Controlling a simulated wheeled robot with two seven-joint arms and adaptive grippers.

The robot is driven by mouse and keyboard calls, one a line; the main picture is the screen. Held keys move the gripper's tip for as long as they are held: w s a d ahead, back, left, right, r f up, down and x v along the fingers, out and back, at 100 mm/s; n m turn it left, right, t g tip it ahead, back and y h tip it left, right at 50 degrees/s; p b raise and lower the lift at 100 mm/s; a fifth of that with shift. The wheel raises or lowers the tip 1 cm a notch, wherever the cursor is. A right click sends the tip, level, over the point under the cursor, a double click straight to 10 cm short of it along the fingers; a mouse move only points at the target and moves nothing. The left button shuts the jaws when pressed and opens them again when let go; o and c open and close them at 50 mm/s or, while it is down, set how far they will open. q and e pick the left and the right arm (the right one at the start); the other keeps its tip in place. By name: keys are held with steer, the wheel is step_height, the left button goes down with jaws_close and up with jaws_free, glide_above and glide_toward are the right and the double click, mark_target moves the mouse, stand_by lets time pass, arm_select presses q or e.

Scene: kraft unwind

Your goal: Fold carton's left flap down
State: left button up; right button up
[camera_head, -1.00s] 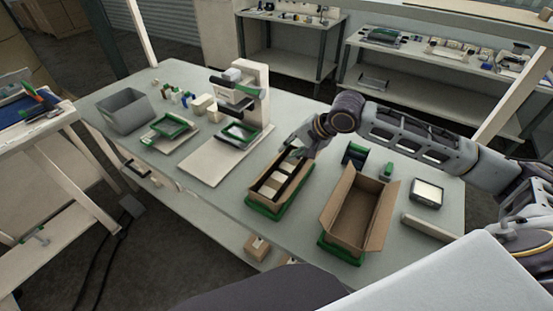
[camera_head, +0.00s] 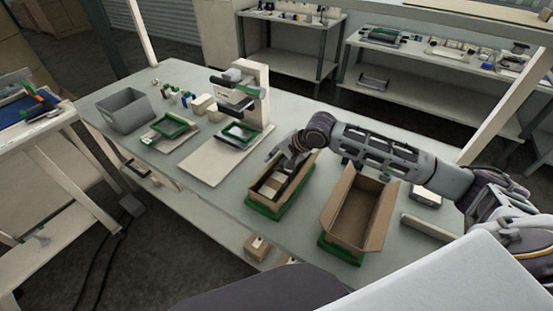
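An open brown carton (camera_head: 359,216) stands in a green fixture at the right of the table, its flaps raised and its inside looking empty. A second, lower brown carton (camera_head: 287,197) stands left of it in another green fixture (camera_head: 262,209), with several pale blocks (camera_head: 270,186) inside. My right gripper (camera_head: 280,163) is over the far end of this second carton, with its fingers apart and nothing seen between them. Whether it touches the carton or a flap cannot be told. My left gripper is not in view.
A white stand with a press (camera_head: 255,95) and a green frame (camera_head: 240,134) stand left of the cartons. A grey bin (camera_head: 126,112) is at the far left. My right forearm passes over the far side of the right carton. The table front between stand and cartons is clear.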

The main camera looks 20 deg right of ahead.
stand_by(0.3)
jaws_close()
steer(key=shift+s+d+f+t+y, duration=0.15)
steer(key=shift+s+f+t+y, duration=0.1)
steer(key=shift+t+y, duration=0.25)
steer(key=shift+s+d+f+t+y, duration=0.1)
steer(key=shift+f+t+y, duration=0.15)
steer(key=shift+t+y, duration=0.25)
stand_by(0.4)
jaws_free()
steer(key=shift+d+r, duration=0.1)
steer(key=shift+r, duration=0.05)
stand_by(0.4)
